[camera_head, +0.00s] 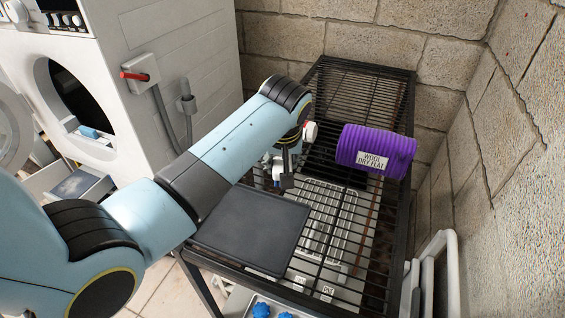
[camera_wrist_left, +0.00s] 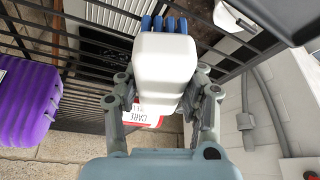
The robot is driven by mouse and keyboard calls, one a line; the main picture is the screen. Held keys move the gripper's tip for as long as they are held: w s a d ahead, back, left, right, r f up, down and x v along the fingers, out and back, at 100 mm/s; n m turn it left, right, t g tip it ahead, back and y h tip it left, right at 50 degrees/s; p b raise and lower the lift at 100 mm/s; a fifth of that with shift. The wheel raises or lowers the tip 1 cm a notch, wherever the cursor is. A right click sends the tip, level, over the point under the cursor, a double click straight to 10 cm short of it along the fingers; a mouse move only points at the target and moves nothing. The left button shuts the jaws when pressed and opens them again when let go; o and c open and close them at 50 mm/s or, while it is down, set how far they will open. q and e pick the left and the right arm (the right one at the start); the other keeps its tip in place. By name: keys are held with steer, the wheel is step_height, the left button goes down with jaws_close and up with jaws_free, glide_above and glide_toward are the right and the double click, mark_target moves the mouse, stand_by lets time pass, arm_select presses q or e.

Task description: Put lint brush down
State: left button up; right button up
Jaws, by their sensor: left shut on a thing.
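My left gripper (camera_head: 285,165) is over the middle of the black wire rack (camera_head: 345,88), left of a purple ribbed roll. It is shut on a white lint brush (camera_wrist_left: 165,70) with blue bristles at one end. A red and white label reading "CARE" shows beyond the brush in the left wrist view. In the head view the arm hides most of the brush. A flat dark grey mat (camera_head: 250,230) lies on the rack's near left part, below and left of the gripper. I cannot tell whether the brush touches the rack. My right gripper is not in view.
The purple roll (camera_head: 376,150), labelled "WOOL DRY FLAT", lies on the rack's right side; it also shows in the left wrist view (camera_wrist_left: 25,100). A block wall (camera_head: 450,62) stands behind and right. A white cabinet (camera_head: 175,60) stands left. The rack's far end is clear.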

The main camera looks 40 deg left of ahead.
arm_select(q)
steer(key=shift+d+r, duration=0.1)
steer(key=o, duration=1.1)
steer(key=shift+f, duration=0.2)
steer(key=shift+c, duration=0.2)
steer(key=shift+o, duration=0.3)
steer(key=shift+r, duration=0.2)
steer(key=p+v, duration=0.1)
steer(key=v, duration=0.9)
steer(key=shift+s+r, duration=0.15)
steer(key=shift+r, duration=0.2)
steer(key=shift+s+d+r, duration=0.15)
steer(key=shift+s+r, duration=0.05)
steer(key=shift+r, duration=0.35)
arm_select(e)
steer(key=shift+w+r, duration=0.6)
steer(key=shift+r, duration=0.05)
